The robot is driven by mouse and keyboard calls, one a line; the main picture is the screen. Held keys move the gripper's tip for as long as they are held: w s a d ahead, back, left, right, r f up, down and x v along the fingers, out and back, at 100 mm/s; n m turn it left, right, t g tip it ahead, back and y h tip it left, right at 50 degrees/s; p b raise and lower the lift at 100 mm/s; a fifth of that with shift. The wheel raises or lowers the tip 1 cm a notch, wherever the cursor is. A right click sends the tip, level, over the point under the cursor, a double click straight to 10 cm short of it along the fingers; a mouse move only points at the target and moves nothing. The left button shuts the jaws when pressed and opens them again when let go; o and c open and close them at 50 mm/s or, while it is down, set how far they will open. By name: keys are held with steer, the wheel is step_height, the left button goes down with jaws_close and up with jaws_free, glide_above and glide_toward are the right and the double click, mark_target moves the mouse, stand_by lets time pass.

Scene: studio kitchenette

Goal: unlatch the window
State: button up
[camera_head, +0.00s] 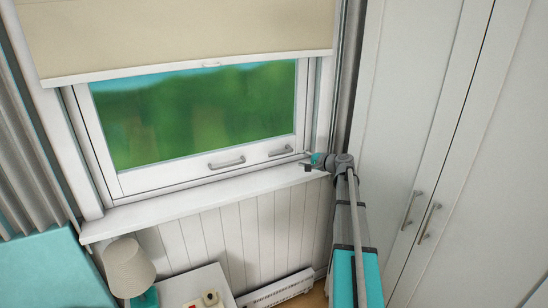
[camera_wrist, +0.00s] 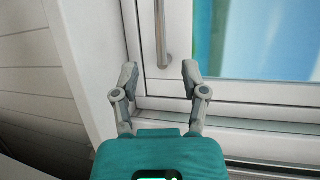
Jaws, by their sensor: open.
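The closed-looking window (camera_head: 200,115) has a white frame and green showing through its glass. Two grey handles are on its bottom rail: a left one (camera_head: 227,161) and a right one (camera_head: 281,150). My gripper (camera_head: 304,160) is at the frame's lower right corner, just right of the right handle. In the wrist view, a grey bar handle (camera_wrist: 161,35), apparently the right one, lies ahead between the lines of my open, empty fingers (camera_wrist: 160,72). Its near end shows just beyond the fingertips; I cannot tell the exact gap. The handle's far end is cut off by the picture edge.
A cream blind (camera_head: 180,35) hangs over the window's top. The white sill (camera_head: 200,202) juts out below my gripper. Tall white cupboards (camera_head: 410,110) stand close at the right. A lamp (camera_head: 129,266) and small white table (camera_head: 195,285) are below left.

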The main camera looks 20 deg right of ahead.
mark_target(278, 154)
steer(key=shift+a, duration=0.1)
steer(key=b+x, duration=0.3)
steer(key=x, duration=1)
steer(key=shift+w+a+f, duration=0.1)
steer(key=shift+w+a, duration=0.05)
steer(key=shift+w, duration=0.2)
jaws_close()
